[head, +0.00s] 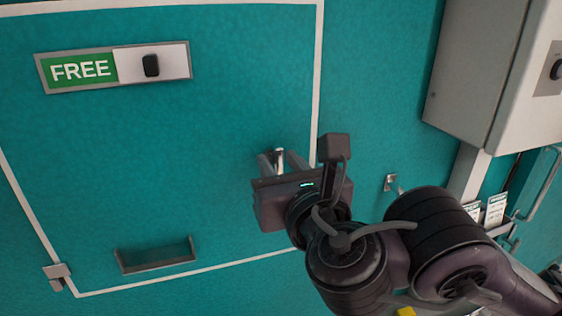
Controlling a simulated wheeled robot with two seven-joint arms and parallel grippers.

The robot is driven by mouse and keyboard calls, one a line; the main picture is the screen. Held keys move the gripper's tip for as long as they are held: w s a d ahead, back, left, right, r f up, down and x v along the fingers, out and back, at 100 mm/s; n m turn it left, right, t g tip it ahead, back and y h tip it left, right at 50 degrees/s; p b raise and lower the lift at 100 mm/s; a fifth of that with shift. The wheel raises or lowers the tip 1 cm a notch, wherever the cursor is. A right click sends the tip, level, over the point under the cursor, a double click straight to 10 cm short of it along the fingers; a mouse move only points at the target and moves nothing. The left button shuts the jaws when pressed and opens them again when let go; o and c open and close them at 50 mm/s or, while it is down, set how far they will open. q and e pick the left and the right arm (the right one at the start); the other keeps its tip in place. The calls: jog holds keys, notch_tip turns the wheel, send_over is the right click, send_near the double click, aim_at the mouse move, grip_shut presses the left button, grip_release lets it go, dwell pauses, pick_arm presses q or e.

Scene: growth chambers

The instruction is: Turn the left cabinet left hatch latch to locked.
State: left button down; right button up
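The hatch is a teal panel (200,190) outlined by a white line. A sign reading FREE (80,71) in white on green, with a black knob (151,66) on its pale right half, is near its top. A small pale metal latch handle (279,157) shows near the hatch's right edge. My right gripper (279,160) is at this handle, with its fingers apart on either side of it. Whether they touch it cannot be told. The gripper body hides the latch's base. My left gripper is not in view.
A recessed pull (155,257) lies low on the hatch, and a small metal bracket (57,272) sits at its lower left corner. Another small metal fitting (390,182) is on the wall right of my gripper. A grey box (478,75) juts out at upper right.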

jog(key=c, duration=0.5)
grip_shut()
jog(key=m+b, duration=0.1)
jog(key=m, duration=0.3)
jog(key=shift+d+f+m, duration=0.1)
jog(key=shift+m, duration=0.2)
jog(key=m+b, duration=0.1)
jog(key=m, duration=0.3)
jog(key=shift+w+d+m, duration=0.1)
jog(key=shift+m, duration=0.2)
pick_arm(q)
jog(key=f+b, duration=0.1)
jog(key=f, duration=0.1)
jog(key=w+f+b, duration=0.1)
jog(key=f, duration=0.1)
pick_arm(e)
jog(key=m, duration=0.8)
jog(key=shift+d+f+m, duration=0.1)
jog(key=shift+f+m, duration=0.1)
jog(key=shift+m, duration=0.1)
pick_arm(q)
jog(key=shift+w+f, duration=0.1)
